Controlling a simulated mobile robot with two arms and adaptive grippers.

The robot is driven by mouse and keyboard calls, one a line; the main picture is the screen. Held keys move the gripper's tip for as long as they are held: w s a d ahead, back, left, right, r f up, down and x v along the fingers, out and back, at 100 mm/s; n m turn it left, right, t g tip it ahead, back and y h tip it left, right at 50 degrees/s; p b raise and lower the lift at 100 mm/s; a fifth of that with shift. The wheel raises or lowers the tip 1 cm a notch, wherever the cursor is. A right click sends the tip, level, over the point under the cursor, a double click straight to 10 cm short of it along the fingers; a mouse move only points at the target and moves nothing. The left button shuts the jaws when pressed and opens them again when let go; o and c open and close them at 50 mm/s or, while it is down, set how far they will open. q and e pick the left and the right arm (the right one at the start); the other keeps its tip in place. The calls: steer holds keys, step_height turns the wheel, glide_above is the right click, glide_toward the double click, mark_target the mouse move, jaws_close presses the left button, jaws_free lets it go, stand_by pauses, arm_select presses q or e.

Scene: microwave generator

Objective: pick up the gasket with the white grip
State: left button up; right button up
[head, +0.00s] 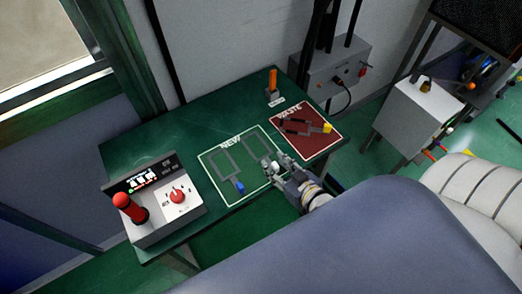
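A green mat marked NEW (207,164) lies on the green table and bears two grey frame-shaped gaskets. The left gasket (220,163) has a blue grip (240,187). The right gasket (257,148) has its near end, where a pale grip seems to show, at the fingers of my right gripper (273,165). My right gripper reaches in from the lower right, low over the mat's right edge. Its fingers partly cover that end, and I cannot tell whether they are open or shut on it. My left gripper is not in view.
A red mat marked WASTE (312,148) bears a dark gasket with a yellow grip (327,128). An orange-handled switch (272,86) stands at the back. A control box (165,213) with a red lever and knob sits at left. The table's back left is clear.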

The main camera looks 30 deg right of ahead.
jaws_close()
steer(key=shift+r, duration=0.15)
